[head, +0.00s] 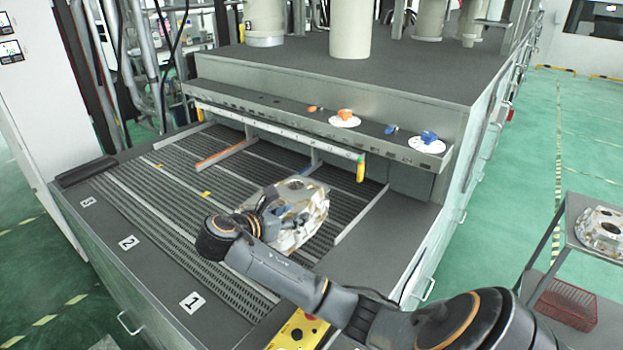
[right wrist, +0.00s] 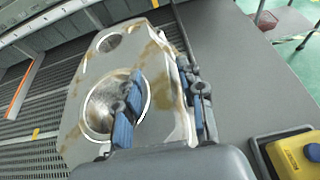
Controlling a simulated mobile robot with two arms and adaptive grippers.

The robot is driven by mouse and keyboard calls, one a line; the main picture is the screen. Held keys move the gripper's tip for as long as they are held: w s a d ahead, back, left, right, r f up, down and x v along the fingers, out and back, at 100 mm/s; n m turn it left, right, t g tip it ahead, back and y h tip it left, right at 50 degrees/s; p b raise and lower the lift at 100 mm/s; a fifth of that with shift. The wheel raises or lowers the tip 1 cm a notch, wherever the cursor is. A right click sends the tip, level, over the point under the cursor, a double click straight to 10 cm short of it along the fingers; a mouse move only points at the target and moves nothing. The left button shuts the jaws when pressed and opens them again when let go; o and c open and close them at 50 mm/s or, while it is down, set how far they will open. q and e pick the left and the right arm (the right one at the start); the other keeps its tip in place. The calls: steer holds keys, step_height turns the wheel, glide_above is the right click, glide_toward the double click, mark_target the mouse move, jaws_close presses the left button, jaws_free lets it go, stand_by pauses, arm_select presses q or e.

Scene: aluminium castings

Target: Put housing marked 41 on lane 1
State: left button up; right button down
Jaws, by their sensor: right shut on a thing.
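An aluminium housing (head: 298,205) with brownish stains is at lane 1 (head: 243,293), the rightmost slatted lane, behind the plate marked 1 (head: 192,301). I cannot tell whether it rests on the slats or hangs just above them. My right gripper (head: 262,222) is shut on this housing. In the right wrist view the housing (right wrist: 98,65) shows a large round bore; one blue-padded finger of the gripper (right wrist: 160,98) is in the bore, the other outside the wall. No marking 41 is readable. My left gripper is not in view.
Lanes 2 and 3 (head: 128,200) lie to the left, bare. A rail with a yellow end (head: 361,168) spans the lanes behind the housing. A yellow control box (head: 297,333) stands at the front right. A trolley (head: 575,240) at right carries another casting (head: 604,228).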

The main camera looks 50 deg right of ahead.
steer(key=w+f, duration=0.1)
steer(key=w+a+f, duration=0.1)
steer(key=f, duration=0.1)
steer(key=w+f, duration=0.2)
steer(key=shift+a+f, duration=0.15)
step_height(320, 180, down, 2)
steer(key=shift+p, duration=0.5)
steer(key=shift+f, duration=0.35)
steer(key=c, duration=0.9)
jaws_free()
steer(key=shift+s+a+f, duration=0.1)
steer(key=shift+s+f, duration=0.05)
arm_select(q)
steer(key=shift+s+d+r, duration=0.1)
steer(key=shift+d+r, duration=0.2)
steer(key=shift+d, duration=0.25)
arm_select(e)
steer(key=shift+o, duration=0.5)
steer(key=shift+s, duration=0.1)
